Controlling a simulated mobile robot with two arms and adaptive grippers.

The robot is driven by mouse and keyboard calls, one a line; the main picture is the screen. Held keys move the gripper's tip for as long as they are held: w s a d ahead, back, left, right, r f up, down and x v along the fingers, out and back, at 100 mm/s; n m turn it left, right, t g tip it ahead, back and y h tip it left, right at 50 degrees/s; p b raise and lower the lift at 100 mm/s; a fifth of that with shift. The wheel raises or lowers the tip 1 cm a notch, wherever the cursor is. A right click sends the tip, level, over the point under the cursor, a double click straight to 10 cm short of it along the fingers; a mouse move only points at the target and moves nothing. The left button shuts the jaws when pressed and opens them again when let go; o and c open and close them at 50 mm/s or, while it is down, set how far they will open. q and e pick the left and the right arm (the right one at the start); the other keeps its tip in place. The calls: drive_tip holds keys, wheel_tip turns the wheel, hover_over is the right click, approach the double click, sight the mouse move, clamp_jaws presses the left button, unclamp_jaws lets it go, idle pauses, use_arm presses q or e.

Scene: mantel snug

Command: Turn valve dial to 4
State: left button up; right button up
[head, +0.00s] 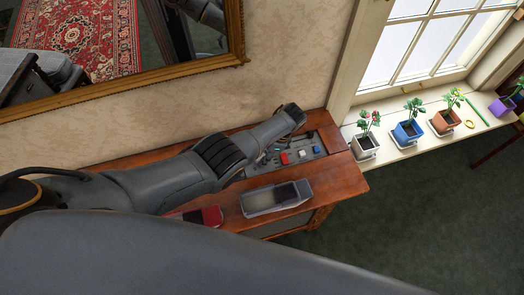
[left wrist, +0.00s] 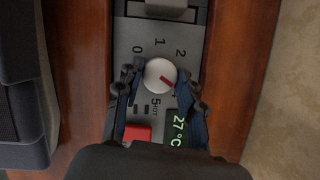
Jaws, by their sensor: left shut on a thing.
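The valve dial (left wrist: 158,73) is a round white knob with a red pointer mark, on a grey control panel (head: 326,146). In the left wrist view its mark points to the lower right. The labels 0, 1, 2 and 5 HOT show around it; labels between 2 and 5 are hidden by a finger. My left gripper (left wrist: 164,84) has its dark fingers on both sides of the dial and is shut on it. In the head view my left gripper (head: 262,157) is low over the panel, and I cannot make out the dial there. My right gripper is not in view.
By the dial are a red button (left wrist: 138,133) and a display (left wrist: 178,123) reading 27 °C. A grey device (head: 262,201) and a red object (head: 210,215) are on the wooden table (head: 345,180). Several potted plants stand on the windowsill (head: 437,142). A framed mirror (head: 120,86) hangs behind.

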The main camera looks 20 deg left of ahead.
use_arm(q)
drive_tip(key=shift+s+f+m+p, duration=0.1)
drive_tip(key=shift+s+m+p, duration=0.15)
drive_tip(key=shift+m+p, duration=0.55)
drive_tip(key=shift+m+t, duration=0.3)
drive_tip(key=shift+m, duration=0.1)
drive_tip(key=o, duration=1.2)
drive_tip(key=shift+c, duration=0.2)
drive_tip(key=shift+w, duration=0.15)
drive_tip(key=shift+w+d+r, duration=0.15)
drive_tip(key=shift+d+r, duration=0.15)
drive_tip(key=shift+r, duration=0.3)
drive_tip(key=s+v, duration=0.1)
drive_tip(key=v, duration=0.9)
drive_tip(key=shift+w+d+r, duration=0.25)
drive_tip(key=shift+w+d, duration=0.05)
drive_tip(key=shift+w, duration=0.1)
